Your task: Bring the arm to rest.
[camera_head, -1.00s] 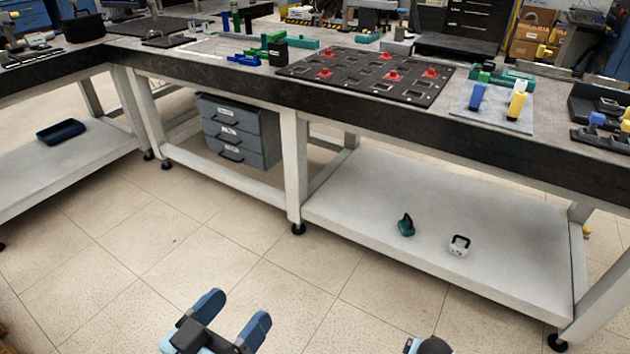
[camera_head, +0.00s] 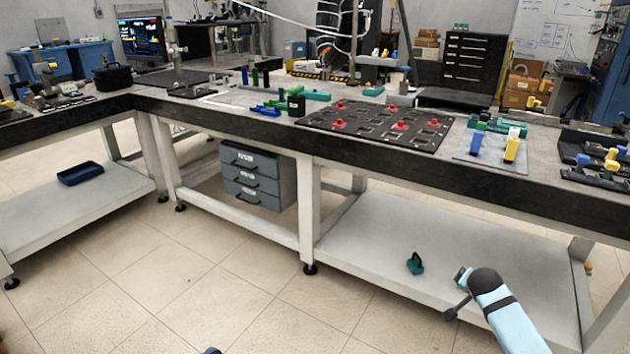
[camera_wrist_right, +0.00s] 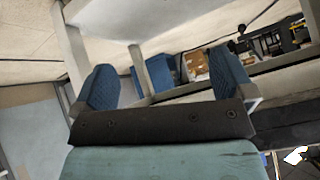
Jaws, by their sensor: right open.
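My right arm (camera_head: 505,310) comes in at the lower right of the head view, in front of the lower shelf. Its light blue link and dark rounded joint cover part of that shelf. My right gripper (camera_wrist_right: 168,80) shows in the right wrist view, with its two blue ribbed fingers wide apart and nothing between them. I cannot make out its fingers in the head view. At the bottom edge of the head view only a small blue tip (camera_head: 211,350) shows, likely a finger of my left gripper; the rest is out of frame.
The long workbench (camera_head: 400,180) crosses the view, with a dark board (camera_head: 375,125) bearing red parts. On the lower shelf (camera_head: 385,225) lies a small green item (camera_head: 415,263). A grey drawer unit (camera_head: 250,178) hangs below. The floor in front is clear.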

